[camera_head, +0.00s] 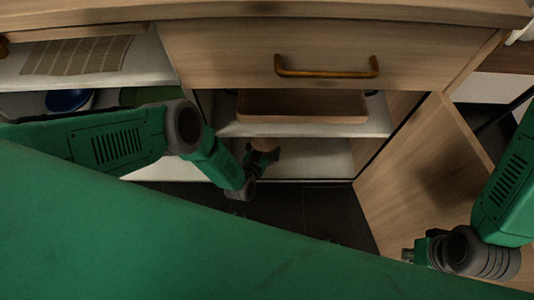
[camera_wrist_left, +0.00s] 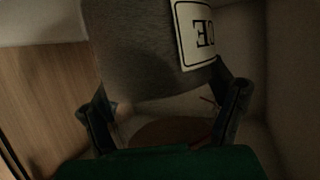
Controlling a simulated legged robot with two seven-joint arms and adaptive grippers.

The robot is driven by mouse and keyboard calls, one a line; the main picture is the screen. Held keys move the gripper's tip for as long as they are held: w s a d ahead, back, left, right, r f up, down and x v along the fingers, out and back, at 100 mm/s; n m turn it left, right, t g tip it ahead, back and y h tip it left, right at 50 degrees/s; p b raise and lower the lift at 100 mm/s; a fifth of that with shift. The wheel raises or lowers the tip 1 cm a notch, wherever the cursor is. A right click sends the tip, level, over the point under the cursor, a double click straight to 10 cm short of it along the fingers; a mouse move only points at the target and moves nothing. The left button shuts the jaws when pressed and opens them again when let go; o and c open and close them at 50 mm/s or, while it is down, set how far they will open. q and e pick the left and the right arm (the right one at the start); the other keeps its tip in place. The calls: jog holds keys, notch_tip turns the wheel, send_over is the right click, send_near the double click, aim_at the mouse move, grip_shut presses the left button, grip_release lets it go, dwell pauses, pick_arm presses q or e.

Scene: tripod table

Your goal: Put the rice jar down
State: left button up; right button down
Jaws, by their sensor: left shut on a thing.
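The rice jar shows in the left wrist view as a glass body (camera_wrist_left: 135,55) with greyish contents and a white label (camera_wrist_left: 197,35) with upside-down letters. A brown round lid shows at the bottom of that view. My left gripper (camera_wrist_left: 166,108) is shut on the jar, one finger on each side. In the head view my left gripper (camera_head: 262,158) reaches into the open cabinet, and only the jar's light brown top (camera_head: 265,144) shows above it. Whether the jar's base touches the shelf is hidden. My right gripper (camera_head: 420,252) is at lower right, away from the jar; its fingers are unclear.
The lower cabinet shelf (camera_head: 325,160) has bare room right of the jar. A wooden box or board (camera_head: 300,105) sits on the shelf above. A closed drawer (camera_head: 320,45) with a handle is over it. An open cabinet door (camera_head: 415,185) stands at right.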

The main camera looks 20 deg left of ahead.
pick_arm(q)
jog(key=shift+w+f, duration=0.1)
jog(key=shift+f, duration=0.05)
jog(key=shift+f+b, duration=0.3)
jog(key=shift+b, duration=0.05)
notch_tip(320, 180, down, 2)
jog(key=shift+f+b, duration=0.1)
jog(key=shift+b, duration=0.85)
jog(key=shift+d+f+b, duration=0.2)
jog(key=shift+f+b, duration=0.1)
jog(key=shift+r, duration=0.1)
jog(key=shift+a, duration=0.15)
jog(key=o, duration=1.7)
jog(key=shift+o, duration=0.2)
